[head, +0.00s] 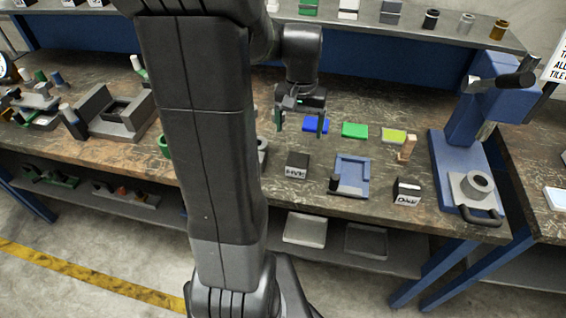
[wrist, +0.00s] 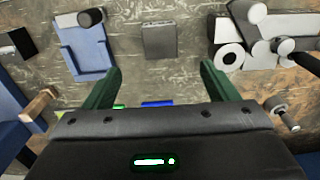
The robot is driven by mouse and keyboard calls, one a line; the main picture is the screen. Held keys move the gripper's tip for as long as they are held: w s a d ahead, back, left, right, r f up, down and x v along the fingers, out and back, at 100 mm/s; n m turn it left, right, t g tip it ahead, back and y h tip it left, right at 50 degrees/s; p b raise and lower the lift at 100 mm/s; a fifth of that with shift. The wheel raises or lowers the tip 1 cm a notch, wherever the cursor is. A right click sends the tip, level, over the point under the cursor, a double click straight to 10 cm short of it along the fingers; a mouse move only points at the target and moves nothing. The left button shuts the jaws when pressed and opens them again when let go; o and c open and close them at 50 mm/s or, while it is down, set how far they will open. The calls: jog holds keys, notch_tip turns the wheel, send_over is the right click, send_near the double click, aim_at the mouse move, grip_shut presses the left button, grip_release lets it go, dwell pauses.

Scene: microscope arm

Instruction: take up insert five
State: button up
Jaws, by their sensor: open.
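I cannot make out which thing is insert five; no number is readable. Two small dark blocks with white labels stand on the bench: one dark block (head: 297,165) left of the blue fixture and another black block (head: 407,191) right of it. Flat tiles lie behind them: a blue tile (head: 288,125), a green tile (head: 354,130) and a yellow-green tile (head: 393,136). My gripper (head: 301,124) is open and empty above the bench, near the blue tile. In the wrist view, the nearer dark block (wrist: 159,41) lies beyond the open fingers (wrist: 159,68).
The blue fixture (head: 352,172) sits between the labelled blocks. A blue press (head: 467,140) stands at the right, with a small wooden piece (head: 408,147) to its left. A grey fixture (head: 115,112) is at the left. Bare bench shows around the dark block.

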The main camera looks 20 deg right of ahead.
send_over(298, 160)
jog(key=f, duration=0.7)
jog(key=shift+s+a, duration=0.15)
jog(key=shift+s, duration=0.1)
jog(key=shift+w+f+p, duration=0.15)
jog(key=shift+f+p, duration=0.1)
jog(key=shift+f, duration=1)
jog(key=shift+w+f+p, duration=0.1)
jog(key=shift+f+p, duration=0.15)
jog(key=shift+f, duration=1)
jog(key=shift+c, duration=0.2)
jog(key=shift+r, duration=0.1)
grip_shut()
